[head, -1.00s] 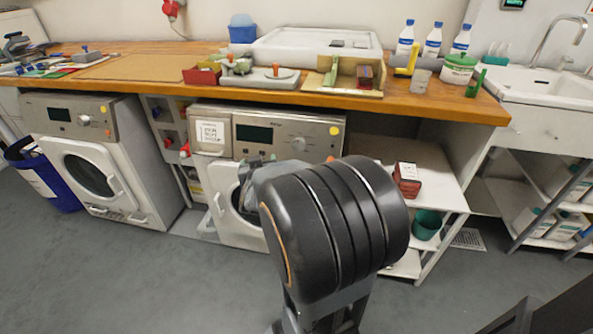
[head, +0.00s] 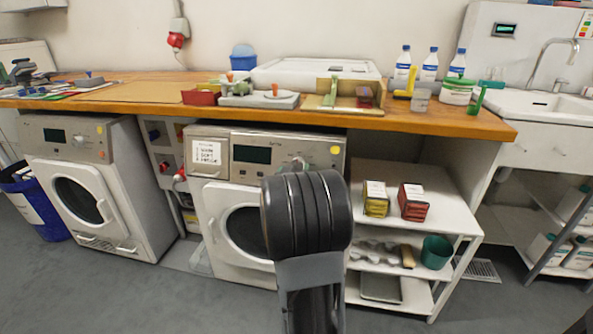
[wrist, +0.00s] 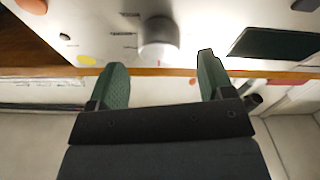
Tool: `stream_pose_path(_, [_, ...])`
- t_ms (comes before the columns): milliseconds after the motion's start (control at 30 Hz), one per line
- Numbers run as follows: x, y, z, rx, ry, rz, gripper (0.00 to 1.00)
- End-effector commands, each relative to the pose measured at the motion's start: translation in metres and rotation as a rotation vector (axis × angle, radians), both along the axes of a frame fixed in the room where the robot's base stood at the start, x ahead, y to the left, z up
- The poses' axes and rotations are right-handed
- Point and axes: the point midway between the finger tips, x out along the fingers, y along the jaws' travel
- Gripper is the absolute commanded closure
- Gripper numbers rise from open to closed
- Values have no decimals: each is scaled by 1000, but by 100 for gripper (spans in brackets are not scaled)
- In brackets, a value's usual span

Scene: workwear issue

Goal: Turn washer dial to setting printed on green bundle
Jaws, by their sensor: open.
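The front-loading machine (head: 230,213) in the middle of the head view has a dark display and a dial on its grey panel. Its round dial (wrist: 158,40) shows clearly in the wrist view; its setting cannot be read. My gripper (wrist: 161,66) is open and empty, its green fingertips to either side of the dial's near edge; I cannot tell whether they touch it. In the head view my arm hides most of the gripper. No green bundle can be made out; a yellow bundle (head: 376,199) and a red bundle (head: 414,202) stand on the shelf.
A second machine (head: 93,190) stands at the left. The wooden counter (head: 420,122) runs above the machines and holds trays and bottles. A paper sign (head: 207,152) is on the middle machine's drawer. The shelf unit (head: 448,190) stands close at right. Floor in front is clear.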

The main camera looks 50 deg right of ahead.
Motion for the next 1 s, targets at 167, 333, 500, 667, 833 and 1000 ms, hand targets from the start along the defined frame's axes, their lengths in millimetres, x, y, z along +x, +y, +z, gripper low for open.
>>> stream_pose_path(167, [11,-18,-1,-1,1,0,26])
stream_pose_path(333, [16,-26,0,0,1,1,26])
stream_pose_path(500, [18,-28,0,0,1,1,26])
stream_pose_path(667, [18,-28,0,0,1,1,26])
stream_pose_path(833, [18,-28,0,0,0,1,40])
stream_pose_path(1000, [18,-28,0,0,0,1,56])
